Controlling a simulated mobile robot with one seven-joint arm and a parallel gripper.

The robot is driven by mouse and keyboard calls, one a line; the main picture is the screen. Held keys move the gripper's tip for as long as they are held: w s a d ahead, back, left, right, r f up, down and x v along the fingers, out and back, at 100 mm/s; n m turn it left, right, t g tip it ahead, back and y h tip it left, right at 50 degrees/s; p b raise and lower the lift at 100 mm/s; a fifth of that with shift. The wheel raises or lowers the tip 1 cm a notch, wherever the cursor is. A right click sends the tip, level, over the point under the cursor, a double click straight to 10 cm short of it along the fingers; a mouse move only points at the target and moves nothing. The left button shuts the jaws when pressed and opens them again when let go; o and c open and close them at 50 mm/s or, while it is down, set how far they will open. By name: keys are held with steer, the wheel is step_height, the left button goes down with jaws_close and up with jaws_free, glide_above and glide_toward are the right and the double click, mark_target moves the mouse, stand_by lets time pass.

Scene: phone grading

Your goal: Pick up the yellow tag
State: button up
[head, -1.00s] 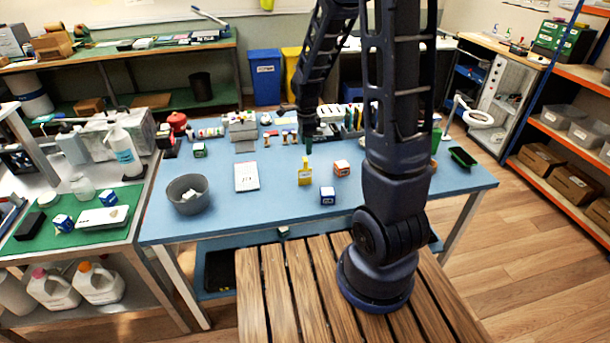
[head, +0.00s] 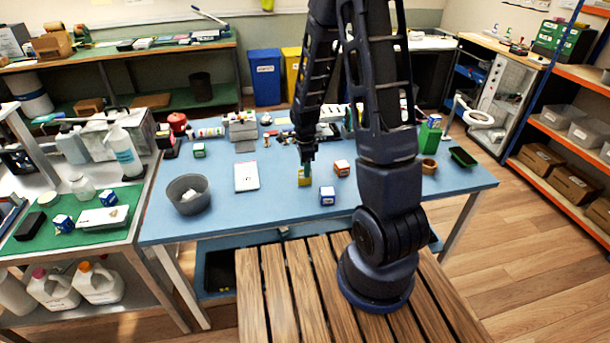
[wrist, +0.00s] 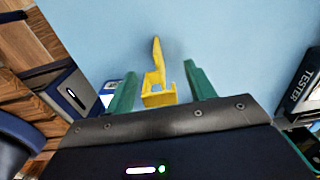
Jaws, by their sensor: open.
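The yellow tag (head: 304,178) stands on the blue table near the middle, partly hidden by my gripper in the head view. In the wrist view the yellow tag (wrist: 158,84) shows a pointed upper part and a squarer, cut-out base. My gripper (head: 307,166) is directly over the tag. In the wrist view my gripper (wrist: 161,90) is open, with one green finger on each side of the tag's base. I see a gap between the tag and each finger, so it is not held.
A blue-and-white cube (head: 327,196) stands just right and in front of the tag. An orange-and-white cube (head: 342,168) is to the right.

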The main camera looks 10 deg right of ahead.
steer(key=shift+f, duration=0.25)
steer(key=shift+c, duration=0.4)
steer(key=c, duration=1)
steer(key=shift+o, duration=0.2)
